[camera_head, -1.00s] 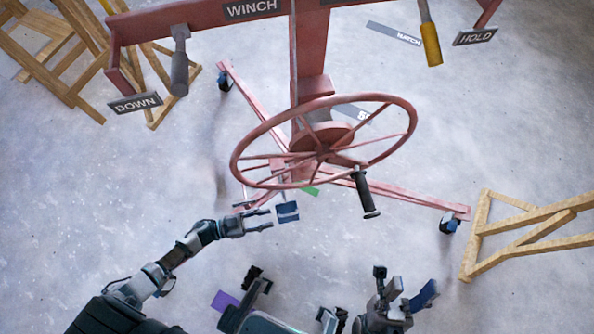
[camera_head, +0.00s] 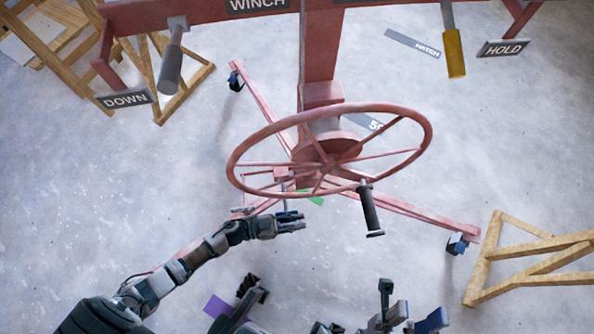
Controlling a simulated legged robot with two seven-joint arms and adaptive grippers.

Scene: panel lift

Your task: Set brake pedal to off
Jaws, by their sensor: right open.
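The red panel lift has a large handwheel (camera_head: 428,135) with a black crank handle (camera_head: 370,210). Below the wheel a small blue pedal (camera_head: 289,214), which looks like the brake pedal, hangs on a thin rod by the base. It is mostly hidden by my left gripper (camera_head: 296,223). That gripper is at the pedal, overlapping it in the camera_head view; I cannot tell whether it touches or how far its fingers are apart. A green patch (camera_head: 316,200) lies right of the pedal. My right gripper (camera_head: 412,318) is open and empty at the bottom edge, away from the lift.
The lift's base legs end in casters (camera_head: 457,244). Levers hang above by the DOWN sign (camera_head: 126,99) and the HOLD sign (camera_head: 502,48). A wooden trestle (camera_head: 490,250) stands at the right, more wooden frames at the upper left. The floor at the left is clear.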

